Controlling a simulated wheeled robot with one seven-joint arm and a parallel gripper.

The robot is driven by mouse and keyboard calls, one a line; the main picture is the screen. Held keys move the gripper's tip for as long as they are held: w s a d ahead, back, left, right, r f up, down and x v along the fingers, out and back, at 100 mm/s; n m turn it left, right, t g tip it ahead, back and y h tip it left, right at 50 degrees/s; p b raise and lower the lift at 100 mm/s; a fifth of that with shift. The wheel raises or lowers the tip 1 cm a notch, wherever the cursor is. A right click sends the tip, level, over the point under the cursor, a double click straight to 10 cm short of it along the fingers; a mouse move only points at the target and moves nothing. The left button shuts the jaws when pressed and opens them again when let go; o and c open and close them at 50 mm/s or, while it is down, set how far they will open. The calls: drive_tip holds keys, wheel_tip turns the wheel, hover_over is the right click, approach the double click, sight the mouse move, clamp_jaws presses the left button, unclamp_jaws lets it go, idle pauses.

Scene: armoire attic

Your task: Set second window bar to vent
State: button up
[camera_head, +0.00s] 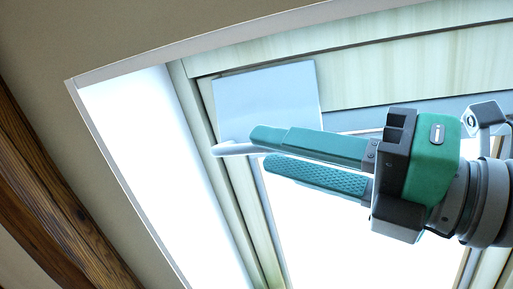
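The roof window (350,235) fills the middle and right, with a pale wooden frame and bright glass. A flat grey-blue plate (265,95) sits at its upper left. A thin whitish window bar (232,149) runs along the plate's lower edge. Its left end shows, and the rest passes behind my fingers. My gripper (258,150) reaches in from the right, with its two teal fingers pointing left across the bar. The fingers are parted by a narrow gap. The bar meets the fingertips in the picture. Whether it lies between them or behind them, I cannot tell.
A bright white window reveal (155,150) lies at the left. Beyond it are the beige sloped ceiling (120,35) and a dark wooden beam (55,205). The space left of my fingertips looks free. The window frame is close behind my gripper.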

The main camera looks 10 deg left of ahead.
drive_tip(key=v, duration=0.6)
drive_tip(key=shift+d+f, duration=0.15)
drive_tip(key=shift+d, duration=0.2)
